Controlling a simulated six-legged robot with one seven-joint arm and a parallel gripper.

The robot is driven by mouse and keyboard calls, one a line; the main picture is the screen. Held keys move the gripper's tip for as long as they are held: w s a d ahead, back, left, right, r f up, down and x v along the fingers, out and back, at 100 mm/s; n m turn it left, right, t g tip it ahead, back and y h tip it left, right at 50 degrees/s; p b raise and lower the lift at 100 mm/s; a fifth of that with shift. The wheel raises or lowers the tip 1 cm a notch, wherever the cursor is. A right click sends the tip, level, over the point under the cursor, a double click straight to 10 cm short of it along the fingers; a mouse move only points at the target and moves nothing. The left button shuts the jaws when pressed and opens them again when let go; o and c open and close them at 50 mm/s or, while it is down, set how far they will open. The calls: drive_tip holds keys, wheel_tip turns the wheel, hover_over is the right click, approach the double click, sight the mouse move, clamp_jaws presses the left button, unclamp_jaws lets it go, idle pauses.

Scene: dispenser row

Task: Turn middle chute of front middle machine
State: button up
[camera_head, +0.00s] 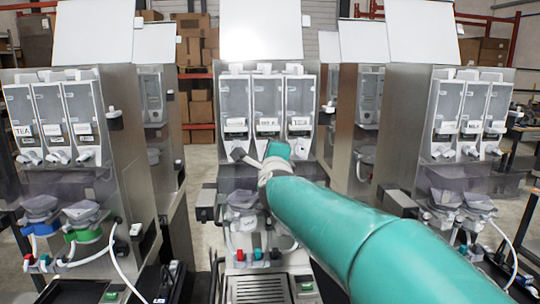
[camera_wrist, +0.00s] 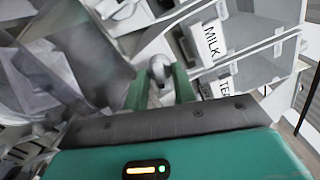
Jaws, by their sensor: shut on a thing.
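The front middle machine (camera_head: 242,180) stands in the centre of the head view with three clear canisters side by side. My teal arm reaches in from the lower right, and my gripper (camera_head: 274,153) is at the front of the canister row, below the middle label. In the wrist view my gripper (camera_wrist: 160,85) has its two green fingers on either side of a rounded whitish middle chute (camera_wrist: 158,66), shut on it. In the head view my gripper hides that chute. A MILK label (camera_wrist: 211,40) and a TEA label (camera_wrist: 226,86) show beside it, tilted.
Similar machines stand to the left (camera_head: 115,110) and right (camera_head: 412,130), with narrow gaps between. Below the canisters are a mixing bowl (camera_head: 243,200), small coloured valves (camera_head: 257,254) and a drip tray (camera_head: 262,290). A neighbouring chute (camera_wrist: 122,10) is close by.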

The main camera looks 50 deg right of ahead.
drive_tip(key=shift+f+n, duration=0.1)
drive_tip(key=shift+n, duration=10.3)
drive_tip(key=o, duration=0.6)
drive_tip(key=shift+o, duration=0.2)
drive_tip(key=shift+s+a, duration=0.1)
